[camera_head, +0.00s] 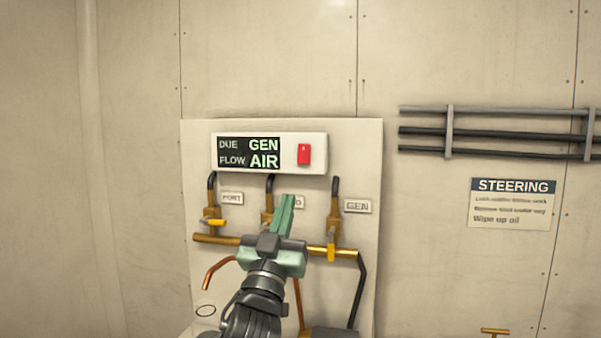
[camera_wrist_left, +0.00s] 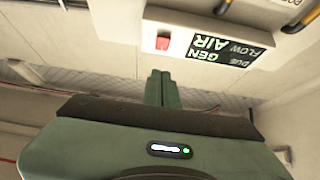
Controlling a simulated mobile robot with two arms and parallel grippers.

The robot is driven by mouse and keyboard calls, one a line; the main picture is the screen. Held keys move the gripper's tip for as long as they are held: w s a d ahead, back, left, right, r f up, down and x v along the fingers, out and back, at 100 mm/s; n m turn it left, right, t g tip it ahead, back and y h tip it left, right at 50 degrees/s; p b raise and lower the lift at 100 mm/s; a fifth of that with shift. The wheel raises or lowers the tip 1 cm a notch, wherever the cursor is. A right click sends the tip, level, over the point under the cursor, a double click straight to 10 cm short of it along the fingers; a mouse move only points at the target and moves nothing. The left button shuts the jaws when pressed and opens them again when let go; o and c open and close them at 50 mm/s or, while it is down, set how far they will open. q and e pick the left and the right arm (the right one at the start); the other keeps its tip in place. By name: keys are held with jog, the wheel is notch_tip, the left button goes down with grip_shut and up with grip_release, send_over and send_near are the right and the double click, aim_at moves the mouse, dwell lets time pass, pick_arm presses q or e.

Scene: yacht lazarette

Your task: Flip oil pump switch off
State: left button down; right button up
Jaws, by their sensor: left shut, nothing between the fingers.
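The red switch (camera_head: 304,154) sits at the right end of a white panel box (camera_head: 320,150) on the wall board. Beside it a dark display (camera_head: 248,153) reads "DUE GEN, FLOW AIR". My left gripper (camera_head: 287,200) is shut and empty, its green fingers together, below the box and slightly left of the switch in the head view. It hides part of the middle valve and its label. In the left wrist view the fingers (camera_wrist_left: 161,75) show below the red switch (camera_wrist_left: 162,43), apart from it. My right gripper is not in view.
Under the box, brass valves (camera_head: 333,228) with yellow handles, a brass pipe (camera_head: 215,238) and dark hoses stand out from the board (camera_head: 355,140). Dark cables (camera_head: 500,133) and a STEERING sign (camera_head: 512,203) are on the wall at right. The wall above the box is clear.

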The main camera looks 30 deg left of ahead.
aim_at(304, 164)
pick_arm(q)
jog(key=p+x, duration=0.1)
jog(key=x, duration=0.2)
jog(key=f+p+x, duration=0.1)
jog(key=x, duration=0.3)
jog(key=w+p+x, duration=0.1)
jog(key=x, duration=0.3)
jog(key=shift+w+a+f+p, duration=0.2)
jog(key=shift+w+p, duration=0.05)
jog(key=shift+p, duration=0.1)
jog(key=shift+w+a+f, duration=0.1)
jog(key=shift+w+f, duration=0.05)
jog(key=shift+w, duration=0.4)
jog(key=shift+w+a+f+b, duration=0.15)
jog(key=shift+w+f+b, duration=0.2)
jog(key=shift+b, duration=0.3)
jog(key=shift+w, duration=0.2)
jog(key=shift+w+r, duration=0.1)
